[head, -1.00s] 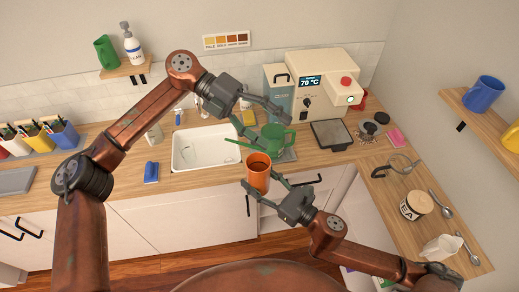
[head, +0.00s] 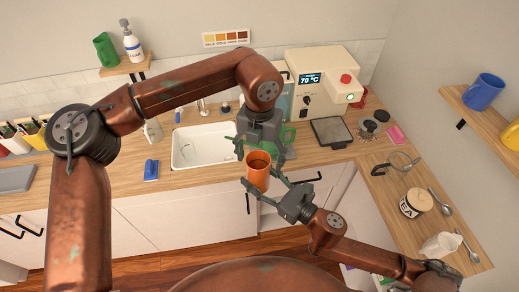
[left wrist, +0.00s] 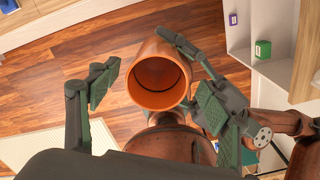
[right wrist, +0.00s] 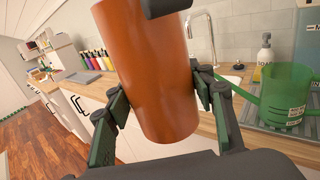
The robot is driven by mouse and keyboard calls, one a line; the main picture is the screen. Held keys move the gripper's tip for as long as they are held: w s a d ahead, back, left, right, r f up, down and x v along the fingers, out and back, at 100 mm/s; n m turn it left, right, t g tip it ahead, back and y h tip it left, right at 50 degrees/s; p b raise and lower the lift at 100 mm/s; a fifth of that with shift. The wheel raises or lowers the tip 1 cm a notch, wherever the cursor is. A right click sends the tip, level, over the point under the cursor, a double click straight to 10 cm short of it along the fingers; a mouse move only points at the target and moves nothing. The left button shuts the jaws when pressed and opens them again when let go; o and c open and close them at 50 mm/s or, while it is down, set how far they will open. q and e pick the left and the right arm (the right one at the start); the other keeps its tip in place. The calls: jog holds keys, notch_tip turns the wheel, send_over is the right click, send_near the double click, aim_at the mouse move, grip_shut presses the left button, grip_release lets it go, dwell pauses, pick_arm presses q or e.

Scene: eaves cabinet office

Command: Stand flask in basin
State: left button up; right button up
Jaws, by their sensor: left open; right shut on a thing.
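The orange flask (head: 257,176), an open-topped cylinder, is held in front of the counter, roughly upright with its mouth up. My right gripper (head: 266,188) is shut on its side; the right wrist view shows the flask (right wrist: 150,70) between its fingers. My left gripper (head: 260,142) is open just above and behind the flask in the head view. In the left wrist view the flask's mouth (left wrist: 158,82) lies between the spread left fingers; I cannot tell whether they touch it. The white basin (head: 183,163) is set in the counter left of the flask and looks empty.
A green watering can (right wrist: 285,95) stands on the counter right of the basin, mostly behind my left gripper in the head view. A blue brush (head: 151,171) lies left of the basin. A beige machine (head: 318,85) stands at the back.

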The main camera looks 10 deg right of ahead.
pick_arm(q)
notch_tip(320, 180, down, 7)
jog(key=shift+f, duration=0.2)
jog(key=shift+c, duration=0.6)
jog(key=shift+s+d, duration=0.1)
jog(key=shift+d, duration=0.05)
jog(key=c, duration=1.3)
pick_arm(e)
jog(key=shift+r, duration=0.1)
jog(key=o, duration=1.1)
jog(key=shift+a, duration=0.1)
jog(key=o, duration=0.5)
